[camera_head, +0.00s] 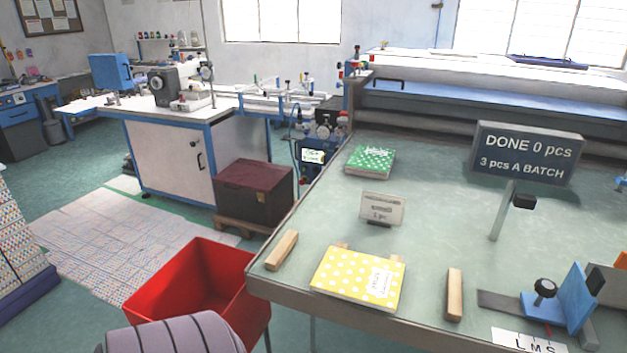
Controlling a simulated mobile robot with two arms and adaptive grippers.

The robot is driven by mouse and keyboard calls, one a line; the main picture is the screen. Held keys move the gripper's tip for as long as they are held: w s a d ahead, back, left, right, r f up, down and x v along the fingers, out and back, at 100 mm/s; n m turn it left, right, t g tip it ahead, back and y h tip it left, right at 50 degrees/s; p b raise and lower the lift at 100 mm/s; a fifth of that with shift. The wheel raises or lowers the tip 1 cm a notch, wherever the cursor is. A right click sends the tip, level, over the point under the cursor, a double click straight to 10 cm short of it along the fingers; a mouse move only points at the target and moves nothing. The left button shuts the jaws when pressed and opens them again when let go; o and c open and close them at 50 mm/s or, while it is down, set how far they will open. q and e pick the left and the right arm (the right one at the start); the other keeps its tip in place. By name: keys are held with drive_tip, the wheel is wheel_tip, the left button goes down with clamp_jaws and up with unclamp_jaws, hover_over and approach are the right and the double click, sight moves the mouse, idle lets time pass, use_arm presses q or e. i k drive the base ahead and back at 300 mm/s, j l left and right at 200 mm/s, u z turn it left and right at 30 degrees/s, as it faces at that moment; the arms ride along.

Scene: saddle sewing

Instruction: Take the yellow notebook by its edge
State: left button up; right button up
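The yellow notebook (345,274) has white polka dots and a white label on its right part. It lies flat, cover up, close to the front edge of the green-topped table (440,225). Small bits of light wood (398,258) show at its far edge; whether they reach under it is hidden.
Wooden blocks lie left (282,250) and right (455,294) of the notebook. A blue fixture (572,298) is at right. A red bin (190,280) stands left of the table.

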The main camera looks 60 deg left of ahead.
sight(375, 282)
drive_tip(key=u, duration=1.45)
